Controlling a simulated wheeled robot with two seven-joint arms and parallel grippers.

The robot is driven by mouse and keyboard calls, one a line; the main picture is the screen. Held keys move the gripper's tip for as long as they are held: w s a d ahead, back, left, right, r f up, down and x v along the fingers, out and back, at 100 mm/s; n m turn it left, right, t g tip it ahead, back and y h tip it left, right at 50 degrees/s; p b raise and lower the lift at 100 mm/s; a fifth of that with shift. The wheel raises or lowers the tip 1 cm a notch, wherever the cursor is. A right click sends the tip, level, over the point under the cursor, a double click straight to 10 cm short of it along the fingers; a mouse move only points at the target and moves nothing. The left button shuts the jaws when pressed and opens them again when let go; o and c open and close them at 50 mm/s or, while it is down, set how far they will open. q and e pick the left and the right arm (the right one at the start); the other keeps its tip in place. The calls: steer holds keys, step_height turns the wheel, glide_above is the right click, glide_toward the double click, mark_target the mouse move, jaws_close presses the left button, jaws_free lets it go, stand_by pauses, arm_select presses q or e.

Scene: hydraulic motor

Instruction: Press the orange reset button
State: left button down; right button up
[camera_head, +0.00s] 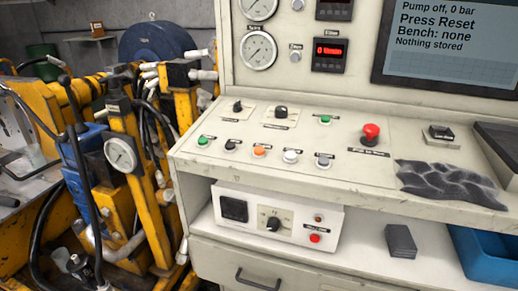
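The orange button (260,151) sits in the front row of small buttons on the sloped white control panel (340,178). A green button (203,141) and a black one (231,145) are to its left, and a white one (291,156) and another dark-labelled one (323,160) are to its right. Nothing covers the orange button. The screen (450,40) at upper right reads "Pump off, 0 bar", "Press Reset", "Bench: none", "Nothing stored". Neither of my grippers shows in the head view.
A red mushroom button (371,132) stands up right of the row. A crumpled dark cloth (447,181) lies on the panel's right. Below are a white control box (278,218), a grey block (400,241) and a blue bin (490,262). Yellow machinery (150,190) crowds the left.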

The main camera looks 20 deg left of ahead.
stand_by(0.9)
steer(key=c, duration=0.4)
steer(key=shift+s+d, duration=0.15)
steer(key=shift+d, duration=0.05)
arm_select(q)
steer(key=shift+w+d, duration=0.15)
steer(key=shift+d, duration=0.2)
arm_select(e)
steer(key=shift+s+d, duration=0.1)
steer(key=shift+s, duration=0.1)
